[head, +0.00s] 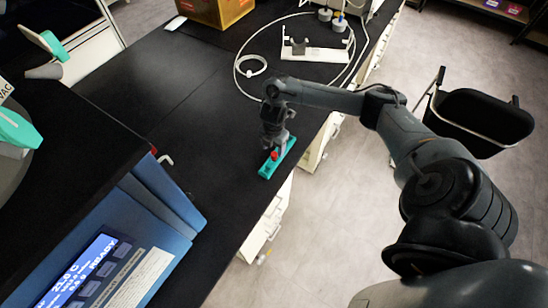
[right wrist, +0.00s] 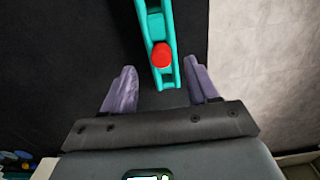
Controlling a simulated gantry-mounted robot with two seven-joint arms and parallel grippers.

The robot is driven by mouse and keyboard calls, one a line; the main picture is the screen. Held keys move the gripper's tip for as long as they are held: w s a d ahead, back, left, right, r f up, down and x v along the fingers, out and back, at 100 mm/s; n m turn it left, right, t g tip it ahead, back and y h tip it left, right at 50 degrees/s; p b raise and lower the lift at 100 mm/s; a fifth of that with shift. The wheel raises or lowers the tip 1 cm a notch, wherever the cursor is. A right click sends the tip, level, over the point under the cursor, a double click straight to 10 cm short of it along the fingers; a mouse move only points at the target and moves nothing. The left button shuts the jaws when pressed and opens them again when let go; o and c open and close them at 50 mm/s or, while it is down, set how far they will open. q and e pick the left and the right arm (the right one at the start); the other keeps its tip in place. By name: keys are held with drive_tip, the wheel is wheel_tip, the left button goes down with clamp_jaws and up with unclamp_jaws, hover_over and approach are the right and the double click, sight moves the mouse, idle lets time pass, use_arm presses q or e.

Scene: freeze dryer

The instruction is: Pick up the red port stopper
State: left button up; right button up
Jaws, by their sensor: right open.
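The red port stopper (head: 274,155) stands on a long teal holder (head: 267,171) that lies on the black bench near its right edge. In the right wrist view the red stopper (right wrist: 161,55) sits at the lower part of the teal holder (right wrist: 155,22). My right gripper (head: 274,146) is just above and beside the stopper in the head view. In the right wrist view my right gripper (right wrist: 160,88) is open and empty, its two fingers spread to either side, with the stopper a little beyond the fingertips. My left gripper is not in view.
A blue freeze dryer (head: 140,215) with a lit display stands at the lower left. A white cable loop (head: 237,85) and a white stand (head: 315,53) lie farther back. A cardboard box (head: 215,10) is at the back. The bench left of the holder is clear.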

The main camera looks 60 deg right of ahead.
sight(274, 154)
drive_tip(key=shift+s+f, duration=0.1)
drive_tip(key=shift+f, duration=2.4)
clamp_jaws()
